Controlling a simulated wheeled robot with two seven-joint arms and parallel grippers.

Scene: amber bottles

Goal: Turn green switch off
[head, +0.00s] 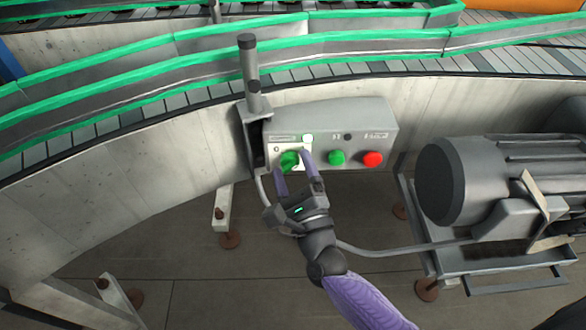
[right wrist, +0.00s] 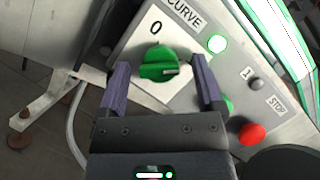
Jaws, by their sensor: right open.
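The green switch (head: 289,160) is a rotary knob on the left part of the front of a grey control box (head: 355,115). In the right wrist view the green knob (right wrist: 160,63) sits below a "0" mark and the word "CURVE", with a pale mark at its right end. My right gripper (head: 292,165) is open in front of the box, with its purple fingers on either side of the knob. In the right wrist view a gap shows between the knob and each finger, so I see no contact. My left gripper is not in view.
A lit lamp (head: 308,138) is above and right of the knob. A green button (head: 336,158) and a red button (head: 372,159) lie further right. A dark post (head: 250,75) stands at the box's left, a motor (head: 465,180) at the right, and a green-railed conveyor (head: 180,85) behind.

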